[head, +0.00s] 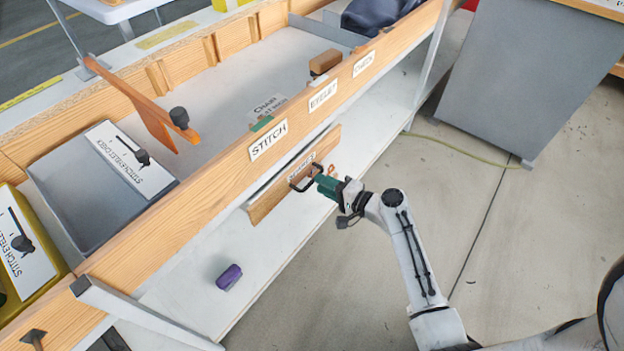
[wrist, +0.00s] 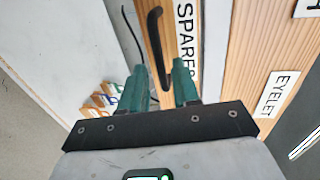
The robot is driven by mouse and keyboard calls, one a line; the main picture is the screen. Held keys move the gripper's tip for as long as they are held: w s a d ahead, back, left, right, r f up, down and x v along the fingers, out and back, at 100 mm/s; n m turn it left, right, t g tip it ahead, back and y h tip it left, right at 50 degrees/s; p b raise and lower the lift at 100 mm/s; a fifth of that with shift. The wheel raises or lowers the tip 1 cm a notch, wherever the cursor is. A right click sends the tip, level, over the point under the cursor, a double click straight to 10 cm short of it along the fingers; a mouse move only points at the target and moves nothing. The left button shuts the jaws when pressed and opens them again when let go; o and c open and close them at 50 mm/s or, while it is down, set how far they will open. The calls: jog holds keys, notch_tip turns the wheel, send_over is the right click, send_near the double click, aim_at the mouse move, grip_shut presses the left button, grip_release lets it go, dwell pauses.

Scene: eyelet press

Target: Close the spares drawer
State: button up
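The spares drawer has a wooden front (head: 267,204) with a "SPARES" label, under the bench's front rail in the head view. A grey-white strip shows between the front and the rail, so it appears to stand out somewhat. Its black bar handle (head: 293,184) faces my gripper (head: 324,184). In the wrist view the drawer front (wrist: 184,12) and handle (wrist: 155,35) are ahead of my gripper (wrist: 164,84). Its green fingers are apart, with the handle's near end showing between them. Whether they touch the handle I cannot tell.
The bench rail (head: 210,190) carries STITCH, EYELET and CHECK labels. A purple object (head: 229,277) lies on the white lower shelf (head: 190,285). A grey tray (head: 65,195) and an orange flat piece (head: 150,115) are above. Concrete floor (head: 500,230) is open at right.

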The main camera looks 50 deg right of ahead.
jog(key=shift+x, duration=2.15)
grip_shut()
